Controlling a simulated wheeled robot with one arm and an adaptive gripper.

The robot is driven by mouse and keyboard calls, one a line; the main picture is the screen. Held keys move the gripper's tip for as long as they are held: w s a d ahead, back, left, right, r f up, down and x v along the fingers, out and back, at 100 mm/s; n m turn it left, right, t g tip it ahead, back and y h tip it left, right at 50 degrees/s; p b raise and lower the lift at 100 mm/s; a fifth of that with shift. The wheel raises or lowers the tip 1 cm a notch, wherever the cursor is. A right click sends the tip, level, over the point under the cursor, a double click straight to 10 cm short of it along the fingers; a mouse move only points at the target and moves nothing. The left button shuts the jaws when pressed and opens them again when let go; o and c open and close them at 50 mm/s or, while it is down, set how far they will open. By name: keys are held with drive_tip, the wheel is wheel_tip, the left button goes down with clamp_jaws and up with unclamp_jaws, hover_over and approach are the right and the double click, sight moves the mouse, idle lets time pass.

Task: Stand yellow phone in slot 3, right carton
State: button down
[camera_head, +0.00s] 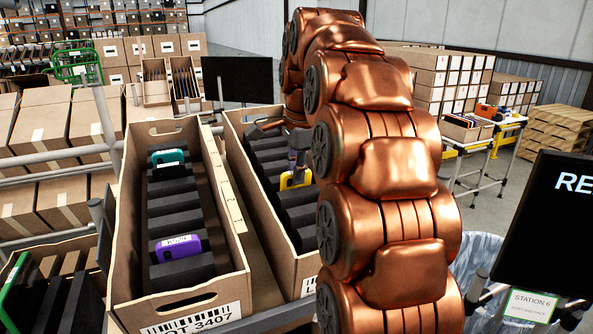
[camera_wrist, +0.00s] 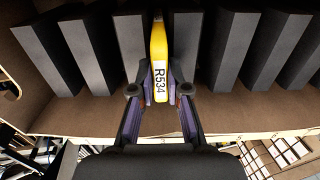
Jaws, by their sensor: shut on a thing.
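The yellow phone (camera_wrist: 159,45) is between the fingers of my gripper (camera_wrist: 160,88) in the wrist view, with its label R534 facing the camera. My gripper is shut on it. The phone lies in line with a gap between black dividers (camera_wrist: 130,45); its lower end is hidden and I cannot tell how deep it sits. In the head view the yellow phone (camera_head: 294,180) shows inside the right carton (camera_head: 246,176), below my gripper (camera_head: 298,162). My arm hides much of that carton, so the slot number cannot be read off.
The left carton (camera_head: 126,235) stands close beside the right one. It holds a teal phone (camera_head: 168,157) near the back and a purple phone (camera_head: 178,247) nearer the front. A dark screen (camera_head: 238,80) stands behind the cartons, another (camera_head: 550,215) at the right.

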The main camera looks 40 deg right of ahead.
idle(0.3)
drive_tip(key=c, duration=1.1)
unclamp_jaws()
drive_tip(key=shift+r, duration=0.1)
